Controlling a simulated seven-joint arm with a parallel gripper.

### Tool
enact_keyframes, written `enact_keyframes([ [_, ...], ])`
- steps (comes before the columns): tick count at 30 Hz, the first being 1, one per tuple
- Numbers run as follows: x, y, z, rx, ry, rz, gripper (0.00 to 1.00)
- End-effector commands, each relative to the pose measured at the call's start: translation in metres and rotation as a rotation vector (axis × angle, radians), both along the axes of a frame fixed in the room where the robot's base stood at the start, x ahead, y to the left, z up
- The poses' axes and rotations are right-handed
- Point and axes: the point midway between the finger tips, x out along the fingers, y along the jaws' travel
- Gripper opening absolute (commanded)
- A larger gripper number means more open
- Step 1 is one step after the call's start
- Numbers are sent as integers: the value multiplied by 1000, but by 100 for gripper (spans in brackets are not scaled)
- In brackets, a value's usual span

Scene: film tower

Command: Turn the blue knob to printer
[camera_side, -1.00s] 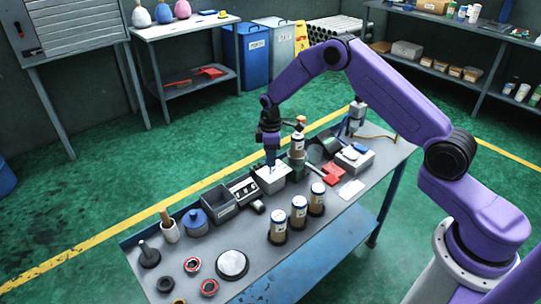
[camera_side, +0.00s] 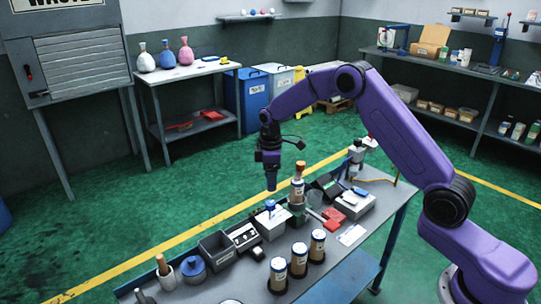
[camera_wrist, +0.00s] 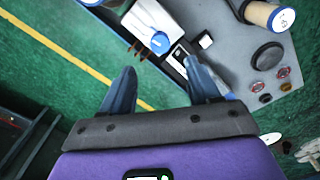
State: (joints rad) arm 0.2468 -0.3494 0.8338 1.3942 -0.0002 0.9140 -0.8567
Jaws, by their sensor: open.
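The blue knob (camera_side: 270,205) sits on top of a white box (camera_side: 272,220) on the workbench. In the wrist view the blue knob (camera_wrist: 160,42) shows on the pale face of the box (camera_wrist: 150,18), beyond the fingertips. Which mark the knob points to is too small to read. My gripper (camera_side: 271,186) hangs above the knob, apart from it, pointing down. In the wrist view my gripper (camera_wrist: 160,72) has its two fingers spread wide with nothing between them.
A bottle (camera_side: 297,187) stands close right of the box. A grey open bin (camera_side: 216,248) and a switch panel (camera_side: 242,236) are to its left. Several capped jars (camera_side: 299,260) stand in front.

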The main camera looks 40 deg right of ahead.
Motion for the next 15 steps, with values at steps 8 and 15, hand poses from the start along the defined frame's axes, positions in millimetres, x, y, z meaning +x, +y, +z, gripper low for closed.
enact_keyframes([
  [8, 1, 0, 55, 0, -4, 0, 61],
  [15, 0, 0, 78, -1, -1, 0, 61],
])
